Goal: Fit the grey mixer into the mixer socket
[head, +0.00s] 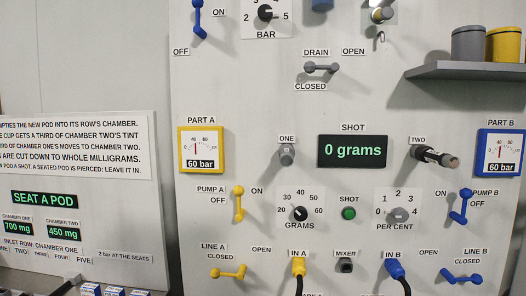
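The mixer socket (345,266) is a small dark grey fitting under the MIXER label, low on the panel between IN A and IN B. I cannot tell whether anything sits in it. I cannot pick out a loose grey mixer with certainty. A dark cylinder with a brownish end (436,156) sticks out under the TWO label, and a short grey fitting (286,154) sits under ONE. Neither of my grippers shows in the head view.
A yellow plug (298,266) is at IN A and a blue plug (394,268) at IN B, each with a dark hose hanging down. Line levers flank them, yellow (228,272) and blue (461,276). A grey shelf (466,70) with grey and yellow containers juts out upper right.

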